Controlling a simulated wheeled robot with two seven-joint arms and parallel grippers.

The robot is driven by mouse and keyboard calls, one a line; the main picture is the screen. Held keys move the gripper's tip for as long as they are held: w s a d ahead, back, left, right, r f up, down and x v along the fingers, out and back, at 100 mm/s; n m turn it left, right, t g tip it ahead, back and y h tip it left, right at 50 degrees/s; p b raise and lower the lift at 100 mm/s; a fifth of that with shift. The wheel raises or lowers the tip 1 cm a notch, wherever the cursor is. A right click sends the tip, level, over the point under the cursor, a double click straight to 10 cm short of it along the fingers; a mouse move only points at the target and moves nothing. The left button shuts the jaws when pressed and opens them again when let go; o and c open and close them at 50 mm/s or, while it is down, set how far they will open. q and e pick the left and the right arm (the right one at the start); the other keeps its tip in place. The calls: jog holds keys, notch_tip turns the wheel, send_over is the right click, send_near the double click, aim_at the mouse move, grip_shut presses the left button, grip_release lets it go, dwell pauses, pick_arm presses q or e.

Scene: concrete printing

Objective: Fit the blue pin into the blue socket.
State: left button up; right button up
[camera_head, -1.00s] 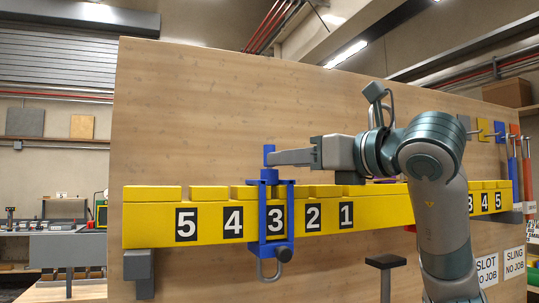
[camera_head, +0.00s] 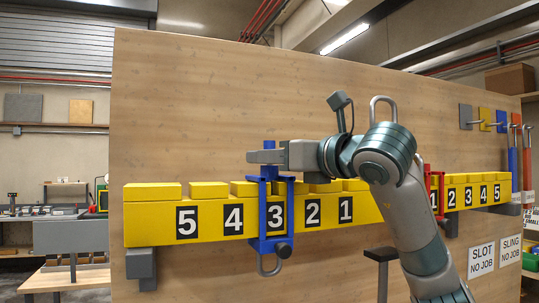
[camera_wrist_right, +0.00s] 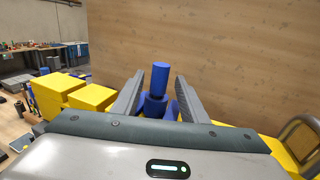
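The blue pin (camera_head: 268,145) stands upright above the blue bracket (camera_head: 262,228) that hangs on the yellow beam at number 3. This bracket appears to be the blue socket. The pin's lower end is hidden, so I cannot tell how deep it sits. My right gripper (camera_head: 256,157) comes in from the right with its fingers reaching past the pin. In the right wrist view the pin (camera_wrist_right: 160,78) stands between the two fingers (camera_wrist_right: 160,88), with a gap on both sides, over a wider blue part (camera_wrist_right: 154,107). My left gripper is not in view.
The yellow beam (camera_head: 370,208) runs along a wooden wall (camera_head: 200,100), with raised yellow blocks on top. A red bracket (camera_head: 434,190) hangs on it near the right-hand number 1.

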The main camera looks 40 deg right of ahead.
jog(key=w, duration=0.1)
jog(key=w+p, duration=0.2)
jog(key=shift+a+r, duration=0.15)
jog(key=shift+a, duration=0.1)
jog(key=shift+w+f, duration=0.2)
jog(key=shift+w, duration=0.3)
grip_shut()
